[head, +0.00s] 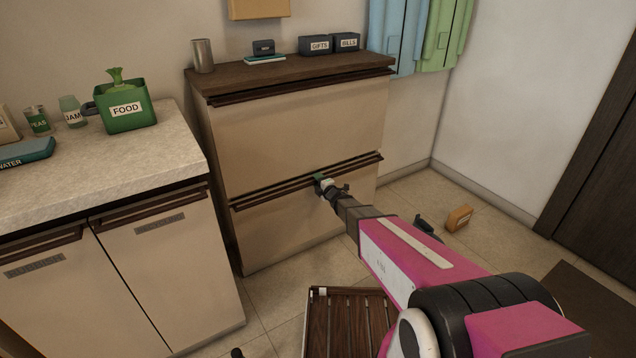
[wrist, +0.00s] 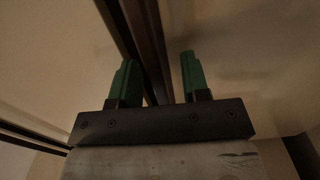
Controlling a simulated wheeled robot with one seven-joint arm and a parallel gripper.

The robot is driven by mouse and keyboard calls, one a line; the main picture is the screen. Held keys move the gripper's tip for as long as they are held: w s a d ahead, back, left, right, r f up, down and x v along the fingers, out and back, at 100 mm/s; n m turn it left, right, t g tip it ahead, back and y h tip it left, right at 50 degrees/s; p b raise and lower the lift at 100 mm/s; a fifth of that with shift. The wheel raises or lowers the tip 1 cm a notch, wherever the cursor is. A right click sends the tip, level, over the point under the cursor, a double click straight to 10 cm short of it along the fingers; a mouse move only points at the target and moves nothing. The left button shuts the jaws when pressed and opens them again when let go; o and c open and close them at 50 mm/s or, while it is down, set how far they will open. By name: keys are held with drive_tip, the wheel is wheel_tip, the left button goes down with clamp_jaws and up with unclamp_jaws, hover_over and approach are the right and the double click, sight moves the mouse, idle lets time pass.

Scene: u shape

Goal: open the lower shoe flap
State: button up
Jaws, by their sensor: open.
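The shoe cabinet stands against the wall with two beige flaps, each with a dark brown handle strip along its top. The lower shoe flap (head: 290,225) is closed and upright. Its handle strip (head: 262,198) also shows in the wrist view (wrist: 152,50), running between my fingers. My gripper (head: 322,182) is at the middle of that strip. In the wrist view my gripper (wrist: 158,78) has its two green fingers apart, one on each side of the dark strip. I cannot tell whether the fingers touch it. The upper flap (head: 300,125) is closed.
A slatted wooden rack (head: 350,320) lies on the floor in front, below my arm. An orange box (head: 459,218) and a dark object (head: 424,223) are on the floor at right. A counter (head: 100,175) with closed doors adjoins at left.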

clamp_jaws()
